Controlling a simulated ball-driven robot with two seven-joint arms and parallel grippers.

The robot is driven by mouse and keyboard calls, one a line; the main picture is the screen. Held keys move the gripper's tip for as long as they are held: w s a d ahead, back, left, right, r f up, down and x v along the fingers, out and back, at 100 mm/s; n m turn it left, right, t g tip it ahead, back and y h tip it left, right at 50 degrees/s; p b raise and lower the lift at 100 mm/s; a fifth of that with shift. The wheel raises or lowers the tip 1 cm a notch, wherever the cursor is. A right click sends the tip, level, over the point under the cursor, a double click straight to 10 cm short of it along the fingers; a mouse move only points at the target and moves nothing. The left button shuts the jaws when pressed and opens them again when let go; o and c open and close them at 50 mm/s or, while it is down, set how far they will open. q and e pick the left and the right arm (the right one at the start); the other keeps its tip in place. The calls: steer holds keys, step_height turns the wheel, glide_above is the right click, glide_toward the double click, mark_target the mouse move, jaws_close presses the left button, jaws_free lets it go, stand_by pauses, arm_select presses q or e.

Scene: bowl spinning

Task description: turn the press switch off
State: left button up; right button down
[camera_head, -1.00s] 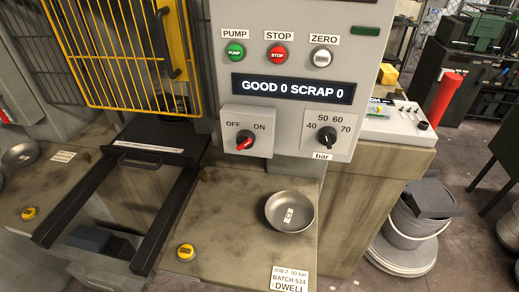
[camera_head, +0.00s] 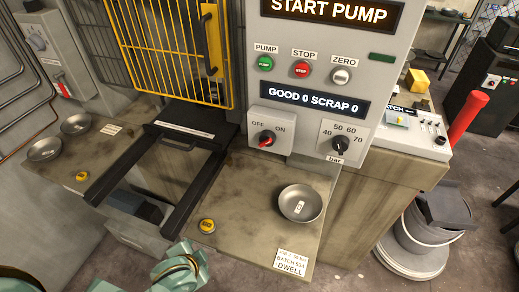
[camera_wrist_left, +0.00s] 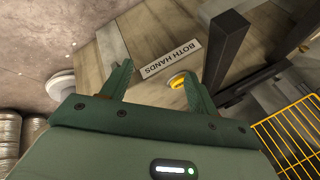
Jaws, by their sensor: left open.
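The OFF/ON switch (camera_head: 266,139), a dark knob with a red handle on a pale plate, is on the front of the grey control panel (camera_head: 300,30), below the "GOOD 0 SCRAP 0" display. Which label its handle points at is hard to tell. My left gripper (camera_wrist_left: 158,88) is open and empty in the left wrist view, with a yellow button (camera_wrist_left: 178,80) and a "BOTH HANDS" label (camera_wrist_left: 171,59) beyond its fingers. It is well away from the OFF/ON switch. Green-grey arm links show at the bottom left in the head view. My right gripper is not in view.
A metal bowl (camera_head: 300,204) sits on the bench, right of a yellow button (camera_head: 207,226). Two more bowls (camera_head: 44,149) stand at the left. Black rails (camera_head: 125,165) and a yellow cage door (camera_head: 190,50) flank the panel. A red-handled wall switch (camera_head: 63,89) is far left.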

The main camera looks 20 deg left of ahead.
arm_select(q)
steer(key=w+d+r+m+t+p, duration=0.1)
steer(key=w+r+t+p, duration=0.15)
steer(key=r, duration=0.95)
steer(key=m+t+h, duration=0.5)
steer(key=t, duration=0.4)
glide_toward(263, 144)
steer(key=shift+n, duration=0.3)
steer(key=w, duration=0.6)
steer(key=w+d+p, duration=0.1)
steer(key=w, duration=0.2)
steer(key=shift+w+d+f, duration=0.15)
steer(key=shift+w, duration=0.15)
steer(key=c, duration=1)
